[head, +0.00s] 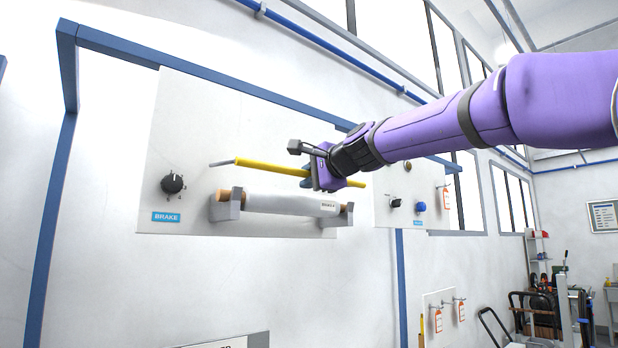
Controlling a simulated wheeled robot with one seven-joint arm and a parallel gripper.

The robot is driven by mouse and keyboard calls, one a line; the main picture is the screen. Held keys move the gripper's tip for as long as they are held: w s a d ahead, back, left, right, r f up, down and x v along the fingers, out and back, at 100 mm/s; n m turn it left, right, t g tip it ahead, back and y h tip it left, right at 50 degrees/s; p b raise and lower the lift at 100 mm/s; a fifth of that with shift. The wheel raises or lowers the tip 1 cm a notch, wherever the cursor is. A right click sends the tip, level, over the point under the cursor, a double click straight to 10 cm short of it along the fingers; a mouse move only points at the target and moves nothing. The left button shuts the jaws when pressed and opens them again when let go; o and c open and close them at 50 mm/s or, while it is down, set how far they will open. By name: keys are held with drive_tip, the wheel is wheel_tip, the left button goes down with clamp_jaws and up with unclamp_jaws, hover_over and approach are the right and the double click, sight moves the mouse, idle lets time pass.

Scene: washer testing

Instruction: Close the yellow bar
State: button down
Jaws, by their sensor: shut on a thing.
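The yellow bar (271,167) runs across the front of the white panel (200,112) in the head view, just above a white roller. It slopes slightly down to the right and has a grey tip at its left end. My gripper (318,181) is shut on the yellow bar right of its middle. A short piece of the bar shows to the right of the gripper. The fingertips and the exact contact are partly hidden by the gripper body.
The white roller (282,204) rests in grey brackets (227,206) below the bar. A black knob (173,183) sits above a blue BRAKE label (166,217) at left. Red-and-white tags (446,198) hang at right. A blue frame (110,45) borders the panel.

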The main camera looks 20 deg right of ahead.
idle(0.7)
drive_tip(key=c, duration=1.1)
unclamp_jaws()
drive_tip(key=shift+w, duration=0.1)
drive_tip(key=shift+o, duration=0.2)
drive_tip(key=v, duration=1)
drive_tip(key=shift+s, duration=0.4)
drive_tip(key=shift+d+f, duration=0.1)
drive_tip(key=s+f+n+g+h, duration=0.1)
drive_tip(key=s+f+n+g, duration=0.2)
drive_tip(key=s+f, duration=0.4)
drive_tip(key=s+d+f+n+g+h, duration=0.1)
drive_tip(key=s+f+n, duration=0.5)
drive_tip(key=f, duration=1.3)
drive_tip(key=s+f+n+g+h, duration=0.3)
drive_tip(key=s+f+n+g, duration=0.2)
drive_tip(key=s+f, duration=0.5)
wheel_tip(320, 180, down, 3)
drive_tip(key=shift+s+d+f+g, duration=0.15)
drive_tip(key=shift+d+g, duration=0.2)
drive_tip(key=shift+g, duration=0.25)
